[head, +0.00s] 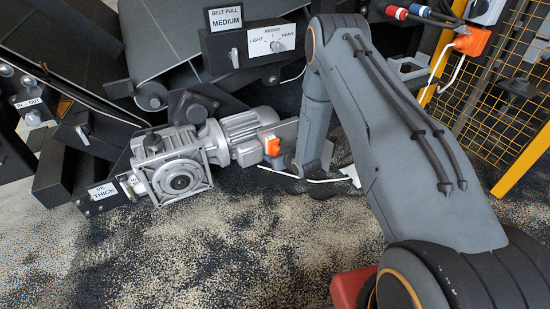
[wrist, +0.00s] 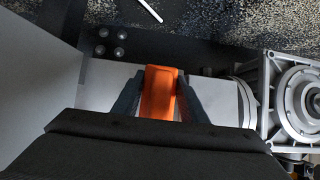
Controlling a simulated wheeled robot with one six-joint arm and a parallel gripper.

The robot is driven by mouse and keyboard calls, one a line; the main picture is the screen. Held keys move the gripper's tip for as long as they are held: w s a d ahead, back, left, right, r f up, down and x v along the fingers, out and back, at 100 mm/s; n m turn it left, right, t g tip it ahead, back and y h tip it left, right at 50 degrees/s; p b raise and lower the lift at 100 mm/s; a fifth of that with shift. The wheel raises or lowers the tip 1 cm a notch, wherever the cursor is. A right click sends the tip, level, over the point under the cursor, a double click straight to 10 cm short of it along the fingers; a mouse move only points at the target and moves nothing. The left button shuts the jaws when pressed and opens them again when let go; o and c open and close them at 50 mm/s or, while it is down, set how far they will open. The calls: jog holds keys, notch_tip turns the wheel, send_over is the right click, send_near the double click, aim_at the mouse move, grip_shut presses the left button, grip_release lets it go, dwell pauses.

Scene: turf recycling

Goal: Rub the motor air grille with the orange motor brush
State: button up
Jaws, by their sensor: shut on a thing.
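The orange motor brush (wrist: 160,92) is held between the two fingers of my gripper (wrist: 156,98) in the wrist view. It also shows in the head view (head: 270,146), beside the right end of the silver motor (head: 241,124). The motor lies on its side, joined to a square gearbox (head: 180,178). In the wrist view the motor's pale housing (wrist: 105,86) lies behind the brush, with the gearbox (wrist: 297,102) at the right. The brush's working face is hidden, and I cannot tell whether it touches the motor. I cannot make out the air grille.
A black control box with a "BELT PULL MEDIUM" sign (head: 225,18) stands above the motor. A "THICK" box (head: 103,192) is at the left. A yellow mesh fence (head: 500,90) and an orange plug (head: 472,41) are at the right. The speckled floor in front is open.

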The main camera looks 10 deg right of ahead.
aim_at(275, 143)
jog(key=shift+r+p, duration=2.45)
jog(key=shift+r, duration=1.25)
jog(key=shift+s+f, duration=0.1)
jog(key=shift+s+d+p, duration=0.25)
jog(key=shift+s+p, duration=0.15)
jog(key=shift+s, duration=0.2)
jog(key=shift+s+d+p, duration=0.2)
jog(key=shift+s+p, duration=0.2)
jog(key=shift+s, duration=0.2)
jog(key=shift+s+d+p, duration=0.3)
jog(key=shift+s+p, duration=0.2)
jog(key=shift+s, duration=0.35)
jog(key=shift+s+d+p, duration=0.25)
jog(key=shift+s+p, duration=0.2)
jog(key=shift+s, duration=0.4)
jog(key=shift+s+d+p, duration=0.25)
jog(key=shift+s+p, duration=0.15)
jog(key=shift+s, duration=0.3)
jog(key=shift+s+d+p, duration=0.2)
jog(key=shift+s+p, duration=0.2)
jog(key=shift+s, duration=0.3)
